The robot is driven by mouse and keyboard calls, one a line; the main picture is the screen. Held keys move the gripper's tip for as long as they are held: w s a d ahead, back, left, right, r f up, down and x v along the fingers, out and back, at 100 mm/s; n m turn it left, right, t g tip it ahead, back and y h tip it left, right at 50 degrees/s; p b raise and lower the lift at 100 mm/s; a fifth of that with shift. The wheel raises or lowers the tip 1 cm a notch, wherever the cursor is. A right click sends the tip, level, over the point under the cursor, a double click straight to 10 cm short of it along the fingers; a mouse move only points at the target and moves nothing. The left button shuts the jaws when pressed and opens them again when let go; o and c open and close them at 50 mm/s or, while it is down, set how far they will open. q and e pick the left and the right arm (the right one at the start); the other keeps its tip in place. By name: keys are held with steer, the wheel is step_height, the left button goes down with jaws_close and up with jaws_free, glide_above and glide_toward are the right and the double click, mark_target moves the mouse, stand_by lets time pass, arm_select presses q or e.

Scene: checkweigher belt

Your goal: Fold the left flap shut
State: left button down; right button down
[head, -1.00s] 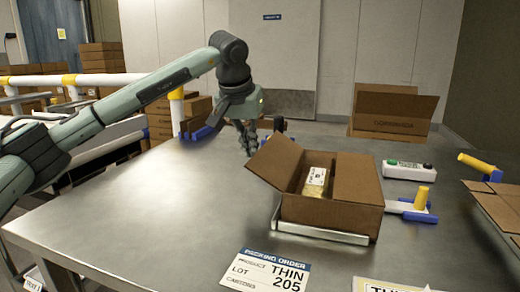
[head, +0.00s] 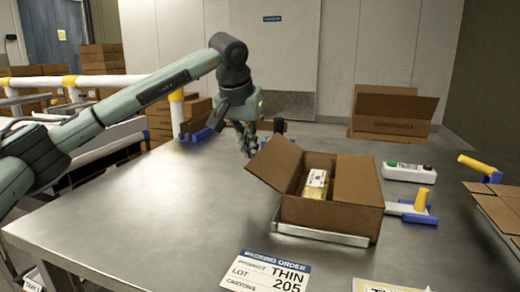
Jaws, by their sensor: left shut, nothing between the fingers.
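An open cardboard carton (head: 325,214) sits on the metal table in the middle right, against a low metal bracket. Its left flap (head: 273,163) stands up and leans outward to the left. A yellow pack with a white label (head: 315,184) shows inside. My left gripper (head: 250,150) is shut and empty, pointing down just behind and left of the left flap; I cannot tell whether it touches the flap. My right gripper is not in view.
A white box with green and red buttons (head: 409,171) and a yellow-and-blue clamp (head: 418,203) stand right of the carton. A packing order sheet (head: 265,271) lies in front. Another open carton (head: 392,110) stands behind. The table's left part is clear.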

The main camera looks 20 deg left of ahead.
mark_target(272, 152)
arm_select(q)
steer(key=shift+d, duration=0.1)
steer(key=shift+s+d+r+p, duration=0.1)
steer(key=shift+d+r+p, duration=0.2)
steer(key=shift+d, duration=0.45)
steer(key=shift+d+r+p, duration=0.1)
steer(key=shift+d+p, duration=0.25)
steer(key=shift+d, duration=1.3)
steer(key=shift+p, duration=0.3)
steer(key=shift+d+r+p, duration=0.45)
steer(key=shift+d, duration=0.2)
steer(key=shift+d+r+p, duration=0.4)
steer(key=shift+d, duration=0.25)
steer(key=shift+d+r+p, duration=0.2)
steer(key=shift+d+p, duration=0.05)
steer(key=shift+d, duration=0.2)
steer(key=shift+d+r+p, duration=0.2)
steer(key=shift+d+p, duration=0.05)
steer(key=shift+d, duration=0.2)
steer(key=shift+s, duration=0.1)
steer(key=shift+d+f, duration=0.1)
steer(key=shift+d, duration=0.1)
